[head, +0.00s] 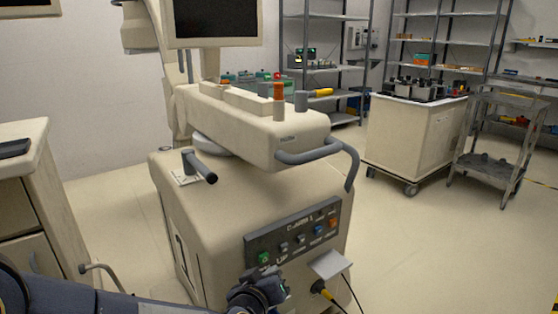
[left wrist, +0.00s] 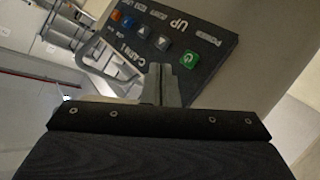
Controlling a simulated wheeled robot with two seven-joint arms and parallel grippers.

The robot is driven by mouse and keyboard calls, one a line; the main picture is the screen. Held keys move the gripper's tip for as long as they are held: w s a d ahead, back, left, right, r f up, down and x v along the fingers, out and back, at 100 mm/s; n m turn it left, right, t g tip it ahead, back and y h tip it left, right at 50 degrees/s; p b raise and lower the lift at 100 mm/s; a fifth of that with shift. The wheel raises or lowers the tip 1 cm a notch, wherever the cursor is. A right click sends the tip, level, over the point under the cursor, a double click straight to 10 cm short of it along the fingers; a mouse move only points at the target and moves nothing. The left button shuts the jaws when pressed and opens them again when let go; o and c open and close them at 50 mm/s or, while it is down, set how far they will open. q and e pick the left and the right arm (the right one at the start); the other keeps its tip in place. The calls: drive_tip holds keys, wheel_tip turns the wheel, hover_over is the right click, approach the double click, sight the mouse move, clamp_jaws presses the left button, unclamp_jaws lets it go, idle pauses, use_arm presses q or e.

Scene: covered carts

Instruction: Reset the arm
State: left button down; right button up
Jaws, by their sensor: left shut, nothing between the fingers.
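My left gripper (head: 268,287) is at the bottom of the head view, low in front of the beige cart's dark control panel (head: 297,232). It is shut and empty. In the left wrist view its fingers (left wrist: 161,85) are together and point towards the panel (left wrist: 225,40), which looks upside down there. A green power button (left wrist: 189,59) shows near the fingers, and also in the head view (head: 263,257). Whether the fingertips touch the panel I cannot tell. My right gripper is not in view.
The cart (head: 190,235) carries a jutting arm housing with a grey curved handle (head: 318,152) and a side lever (head: 203,168). A yellow plug with a cable (head: 318,287) sits below the panel. A beige cabinet (head: 45,205) stands at left. Open floor (head: 430,250) lies right.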

use_arm(q)
drive_tip(key=s+a+r+m+g+h, duration=0.2)
drive_tip(key=s+a+r+g, duration=0.1)
drive_tip(key=s+a, duration=0.55)
drive_tip(key=s+a+f+g+y, duration=0.1)
drive_tip(key=s+a+f+g, duration=0.1)
drive_tip(key=s+a, duration=0.5)
drive_tip(key=s+a+f+g+y, duration=0.1)
drive_tip(key=s+a+f+g, duration=0.2)
drive_tip(key=s, duration=0.8)
wheel_tip(320, 180, up, 26)
drive_tip(key=p, duration=2.6)
drive_tip(key=shift+w, duration=0.15)
drive_tip(key=shift+n, duration=0.3)
